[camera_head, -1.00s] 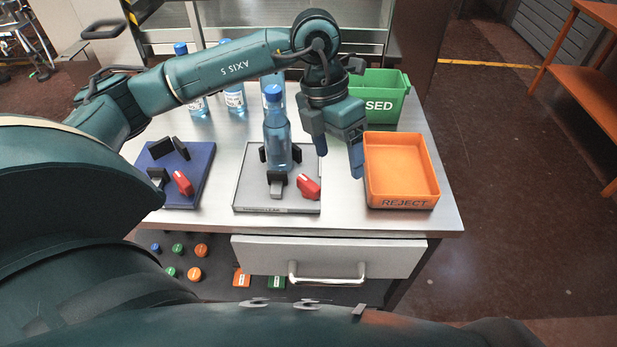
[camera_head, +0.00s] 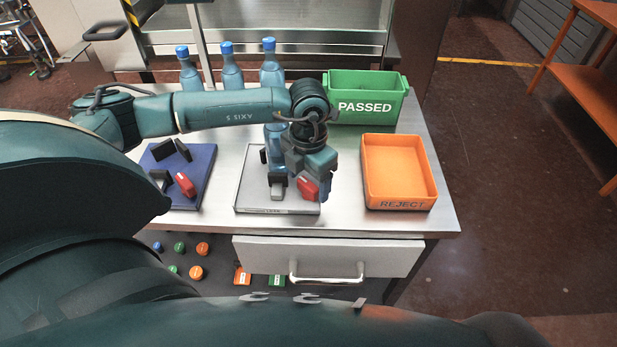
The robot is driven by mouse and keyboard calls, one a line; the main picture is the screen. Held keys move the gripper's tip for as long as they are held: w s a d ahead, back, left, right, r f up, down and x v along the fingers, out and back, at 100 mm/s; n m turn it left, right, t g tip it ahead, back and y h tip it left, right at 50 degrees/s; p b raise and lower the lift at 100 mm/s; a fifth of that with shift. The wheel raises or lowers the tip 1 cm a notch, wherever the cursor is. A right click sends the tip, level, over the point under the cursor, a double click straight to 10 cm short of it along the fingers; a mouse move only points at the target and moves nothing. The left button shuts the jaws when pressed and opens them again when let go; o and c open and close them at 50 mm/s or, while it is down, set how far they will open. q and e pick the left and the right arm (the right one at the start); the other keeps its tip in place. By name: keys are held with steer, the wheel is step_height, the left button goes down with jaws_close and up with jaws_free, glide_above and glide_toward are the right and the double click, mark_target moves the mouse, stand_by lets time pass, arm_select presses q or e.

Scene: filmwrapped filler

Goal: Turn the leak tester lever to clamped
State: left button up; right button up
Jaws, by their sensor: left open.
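The leak tester is a grey plate (camera_head: 250,190) in the middle of the bench, with black holders and a grey-black clamp piece (camera_head: 278,188) at its front. Its red lever (camera_head: 308,188) sits at the front right of the plate. A blue bottle (camera_head: 274,155) stands upright in the tester, its upper part hidden by my left arm. My left gripper (camera_head: 311,182) is open, pointing down at the red lever, with one finger just right of it. The other finger is hard to make out, and I cannot tell whether they touch the lever. My right gripper is out of view.
A blue plate (camera_head: 200,160) with a similar red lever (camera_head: 185,184) lies to the left. An orange REJECT tray (camera_head: 399,204) and a green PASSED bin (camera_head: 365,107) stand on the right. Several blue bottles (camera_head: 229,75) stand at the back. A drawer (camera_head: 327,257) is below the bench front.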

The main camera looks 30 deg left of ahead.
arm_select(q)
steer(key=shift+f, duration=0.45)
steer(key=shift+c, duration=0.2)
steer(key=c, duration=0.9)
steer(key=shift+c, duration=0.2)
